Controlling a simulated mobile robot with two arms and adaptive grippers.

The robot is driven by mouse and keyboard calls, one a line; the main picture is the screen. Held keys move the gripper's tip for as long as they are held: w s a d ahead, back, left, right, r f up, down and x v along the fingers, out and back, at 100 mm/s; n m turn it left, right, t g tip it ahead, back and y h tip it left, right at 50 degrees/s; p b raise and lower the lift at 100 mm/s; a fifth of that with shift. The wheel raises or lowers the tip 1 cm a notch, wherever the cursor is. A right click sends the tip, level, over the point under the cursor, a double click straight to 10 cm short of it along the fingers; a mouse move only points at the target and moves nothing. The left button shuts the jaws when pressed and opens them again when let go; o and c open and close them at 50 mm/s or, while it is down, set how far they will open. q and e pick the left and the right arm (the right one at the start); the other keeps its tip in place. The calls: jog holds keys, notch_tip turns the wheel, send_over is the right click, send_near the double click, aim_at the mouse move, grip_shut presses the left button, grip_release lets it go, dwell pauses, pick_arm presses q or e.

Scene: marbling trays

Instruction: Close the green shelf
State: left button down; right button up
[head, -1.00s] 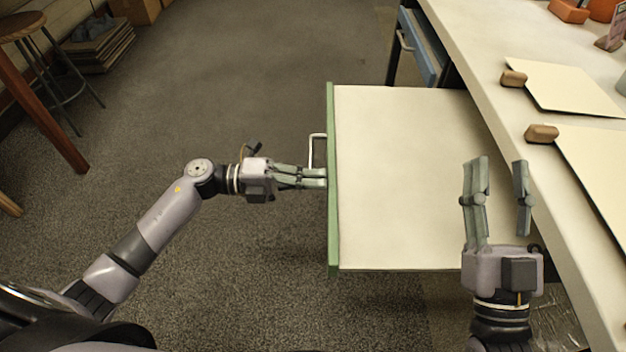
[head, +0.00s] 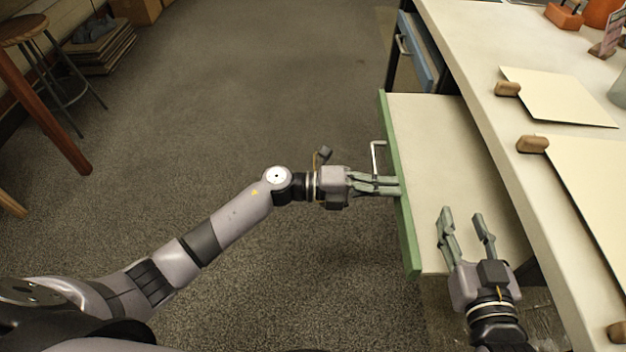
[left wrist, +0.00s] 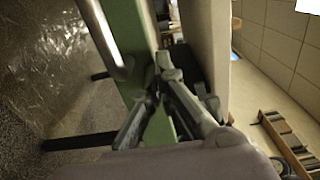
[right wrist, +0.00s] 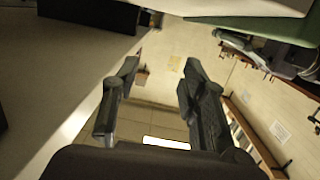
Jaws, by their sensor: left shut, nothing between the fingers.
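The green shelf (head: 398,190) is a pull-out shelf with a green front, a cream top and a metal handle (head: 376,152). It sticks out from the left side of the table, partly pulled out. My left gripper (head: 398,187) is shut and empty, with its fingertips against the green front, just below the handle in the head view. The green front also shows in the left wrist view (left wrist: 128,40), close to the fingers (left wrist: 155,90). My right gripper (head: 462,214) is open and empty, above the near part of the shelf's top.
The cream table (head: 480,60) runs along the right, with paper sheets (head: 555,95) and brown blocks (head: 533,144) on it. A blue drawer (head: 416,55) stands slightly out farther back. A stool (head: 40,60) is at far left. The floor between is clear.

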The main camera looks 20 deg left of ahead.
pick_arm(q)
send_near(460, 193)
jog(key=d, duration=0.1)
jog(key=r, duration=0.1)
jog(key=d, duration=0.1)
jog(key=shift+w+d+r, duration=0.3)
pick_arm(e)
jog(key=shift+s+d+f+g, duration=0.15)
jog(key=shift+f+g, duration=0.15)
jog(key=shift+f, duration=0.3)
pick_arm(q)
jog(key=b+x, duration=0.1)
jog(key=x, duration=0.5)
jog(key=shift+f, duration=0.1)
pick_arm(e)
jog(key=r, duration=0.1)
jog(key=r+t, duration=0.2)
jog(key=shift+w+a+r, duration=0.15)
jog(key=shift+w+a, duration=0.2)
jog(key=shift+a, duration=0.05)
pick_arm(q)
jog(key=shift+w+d, duration=0.2)
jog(key=shift+d, duration=0.35)
pick_arm(e)
jog(key=shift+a+r+t+y, duration=0.3)
jog(key=shift+r+y, duration=0.1)
jog(key=shift+r, duration=0.25)
pick_arm(q)
jog(key=shift+r, duration=0.3)
